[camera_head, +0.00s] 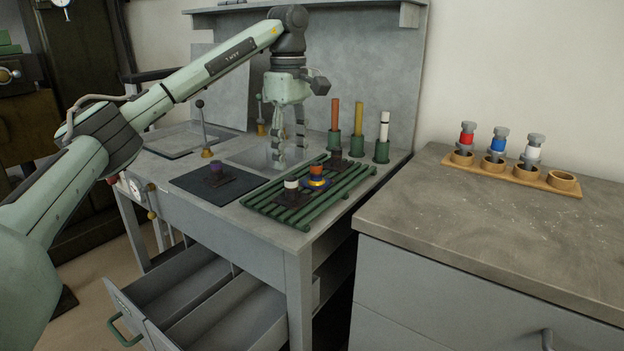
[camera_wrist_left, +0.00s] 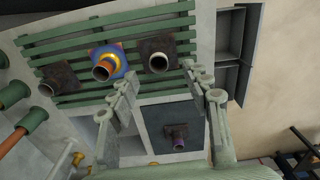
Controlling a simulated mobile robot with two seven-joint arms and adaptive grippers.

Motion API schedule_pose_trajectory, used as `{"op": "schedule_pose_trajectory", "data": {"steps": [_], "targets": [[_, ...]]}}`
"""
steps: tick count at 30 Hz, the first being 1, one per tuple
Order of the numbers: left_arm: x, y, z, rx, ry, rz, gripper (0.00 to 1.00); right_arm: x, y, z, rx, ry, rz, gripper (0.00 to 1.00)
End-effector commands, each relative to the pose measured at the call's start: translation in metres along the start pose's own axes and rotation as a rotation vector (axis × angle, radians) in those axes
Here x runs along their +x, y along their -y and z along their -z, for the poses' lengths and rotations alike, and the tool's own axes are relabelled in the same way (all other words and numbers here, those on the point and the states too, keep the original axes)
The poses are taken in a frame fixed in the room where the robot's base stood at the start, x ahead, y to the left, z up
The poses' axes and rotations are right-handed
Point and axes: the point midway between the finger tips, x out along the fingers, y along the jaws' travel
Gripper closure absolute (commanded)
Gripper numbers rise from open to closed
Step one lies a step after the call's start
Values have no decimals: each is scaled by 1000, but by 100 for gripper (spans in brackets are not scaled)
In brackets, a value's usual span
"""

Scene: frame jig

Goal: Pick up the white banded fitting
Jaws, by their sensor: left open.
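The fitting with a white band (camera_head: 291,184) stands on a dark square plate, upright on the front part of the green slatted rack. It also shows in the left wrist view (camera_wrist_left: 158,63), as a pale ring on its dark plate. My left gripper (camera_head: 289,154) is open and empty, pointing down over the bench behind the rack. In the left wrist view its fingertips (camera_wrist_left: 160,78) spread to either side below that fitting, apart from it. My right gripper is not in view.
An orange-topped fitting with a blue and yellow base (camera_head: 316,176) stands close by on the rack. A purple fitting (camera_head: 216,167) sits on a dark mat. Orange, yellow and white posts (camera_head: 384,132) stand behind. A wooden holder (camera_head: 527,174) carries banded plugs. Drawers below are open.

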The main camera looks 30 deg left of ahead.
Motion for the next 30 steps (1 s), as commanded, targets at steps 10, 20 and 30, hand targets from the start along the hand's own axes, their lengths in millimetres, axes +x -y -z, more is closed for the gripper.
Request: {"op": "schedule_pose_trajectory", "data": {"steps": [10, 20, 30], "targets": [[32, 0, 1, -1, 0, 2, 52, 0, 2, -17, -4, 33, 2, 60], [75, -1, 3, 0, 0, 1, 52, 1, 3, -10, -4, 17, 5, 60], [78, -1, 2, 0, 1, -1, 60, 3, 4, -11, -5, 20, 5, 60]]}}
